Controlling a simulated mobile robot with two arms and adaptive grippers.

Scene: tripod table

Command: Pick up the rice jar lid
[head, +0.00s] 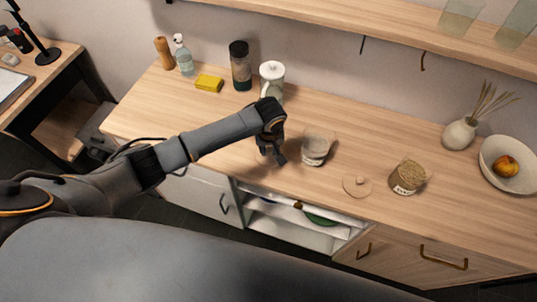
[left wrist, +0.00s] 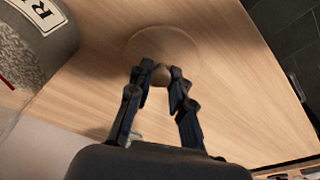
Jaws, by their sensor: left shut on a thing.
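The rice jar lid (left wrist: 185,45) is a round wooden disc with a small knob. It lies on the wooden counter in the left wrist view. My left gripper (left wrist: 161,76) is shut on the knob, its two dark fingertips on either side of it. In the head view my left gripper (head: 272,156) points down at the counter and hides most of this lid. The rice jar (head: 316,149), glass with pale contents, stands just to its right. The jar also shows at the upper left of the left wrist view (left wrist: 30,65), with part of a white label. My right gripper is not in view.
A second wooden lid (head: 357,187) and a grain jar (head: 409,177) stand to the right. An open compartment (head: 290,223) lies below the counter's front edge.

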